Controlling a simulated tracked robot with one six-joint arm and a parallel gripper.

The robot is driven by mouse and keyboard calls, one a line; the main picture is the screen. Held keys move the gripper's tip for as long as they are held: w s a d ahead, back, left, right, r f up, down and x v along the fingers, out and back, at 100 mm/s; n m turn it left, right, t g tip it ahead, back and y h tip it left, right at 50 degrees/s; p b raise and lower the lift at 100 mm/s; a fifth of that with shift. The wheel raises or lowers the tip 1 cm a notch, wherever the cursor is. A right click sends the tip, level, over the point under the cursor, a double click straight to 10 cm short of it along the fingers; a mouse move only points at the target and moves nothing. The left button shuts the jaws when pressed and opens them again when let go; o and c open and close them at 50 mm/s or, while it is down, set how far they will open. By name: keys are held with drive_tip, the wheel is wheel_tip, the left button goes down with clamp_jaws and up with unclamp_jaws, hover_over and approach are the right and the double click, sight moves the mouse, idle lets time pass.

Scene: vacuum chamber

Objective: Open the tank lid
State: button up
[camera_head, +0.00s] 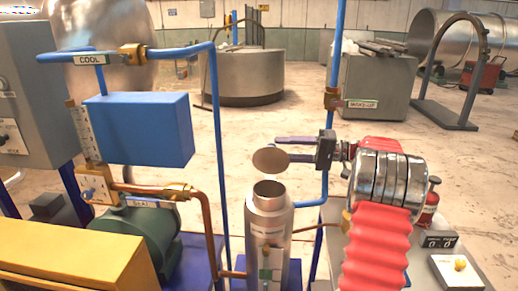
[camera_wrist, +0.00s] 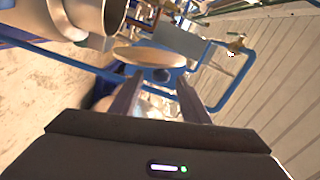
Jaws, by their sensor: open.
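The tank (camera_head: 268,228) is a narrow upright metal cylinder in the lower middle of the head view, with its round mouth uncovered. The tank lid (camera_head: 270,162), a brownish disc, stands tilted above the mouth, apart from the rim. Any hinge is hidden. My gripper (camera_head: 283,149) is open and reaches in from the right, its fingertips close to the lid's upper right edge. In the wrist view my gripper (camera_wrist: 160,77) has its fingers spread, and the lid (camera_wrist: 150,57) shows edge-on just beyond the tips. Contact cannot be told. The metal cylinder at upper left there looks like the tank (camera_wrist: 85,18).
A blue pipe (camera_head: 333,90) rises just behind my gripper. A copper pipe (camera_head: 207,220) and a blue box (camera_head: 137,128) stand left of the tank. A grey cabinet (camera_head: 372,88) stands behind at the right. Open floor (camera_head: 270,125) lies beyond the tank.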

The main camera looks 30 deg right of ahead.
drive_tip(key=x, duration=0.8)
drive_tip(key=shift+a, duration=0.1)
clamp_jaws()
idle(0.4)
